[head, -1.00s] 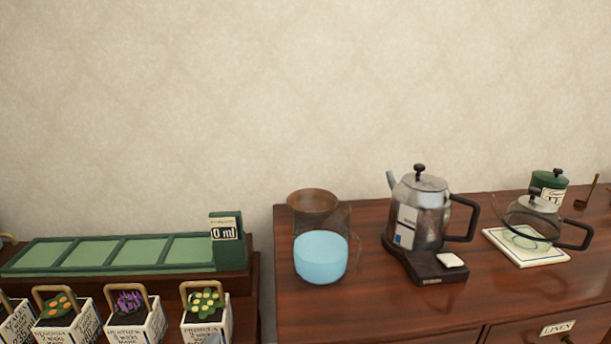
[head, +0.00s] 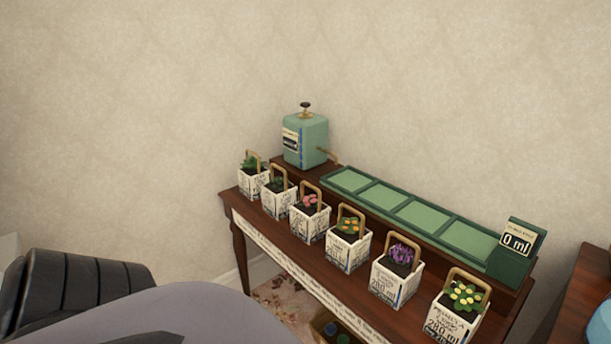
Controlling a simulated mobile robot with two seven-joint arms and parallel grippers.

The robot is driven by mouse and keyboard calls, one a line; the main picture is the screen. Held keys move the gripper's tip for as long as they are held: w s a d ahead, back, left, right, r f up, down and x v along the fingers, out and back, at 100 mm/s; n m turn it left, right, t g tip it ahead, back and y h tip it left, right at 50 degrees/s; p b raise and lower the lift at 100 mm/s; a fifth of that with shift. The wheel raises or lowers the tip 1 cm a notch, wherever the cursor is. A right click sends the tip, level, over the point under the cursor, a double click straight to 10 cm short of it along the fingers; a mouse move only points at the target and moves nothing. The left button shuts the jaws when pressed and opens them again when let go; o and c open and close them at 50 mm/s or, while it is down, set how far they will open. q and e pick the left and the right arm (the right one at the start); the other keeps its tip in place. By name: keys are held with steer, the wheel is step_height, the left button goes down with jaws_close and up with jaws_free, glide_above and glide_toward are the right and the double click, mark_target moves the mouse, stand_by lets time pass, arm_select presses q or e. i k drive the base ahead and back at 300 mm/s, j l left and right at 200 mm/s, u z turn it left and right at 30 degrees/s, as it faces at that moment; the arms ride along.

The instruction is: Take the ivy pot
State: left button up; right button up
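A row of white square pots with printed labels and tan loop handles stands along the front of a dark wooden plant table (head: 317,270). The far-left pot (head: 252,187) and the pot beside it (head: 277,204) hold green leaves without visible flowers. Either could be the ivy pot; their labels are too small to read. Neither of my grippers shows in the head view.
Pots with pink (head: 309,227), orange (head: 346,251), purple (head: 395,285) and yellow (head: 455,318) flowers stand to the right. Behind are a green tray (head: 421,215), a "0 ml" display (head: 516,243) and a green canister (head: 305,141). A sideboard edge (head: 578,303) is at right.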

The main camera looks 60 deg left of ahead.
mark_target(277, 196)
steer(key=u, duration=1.95)
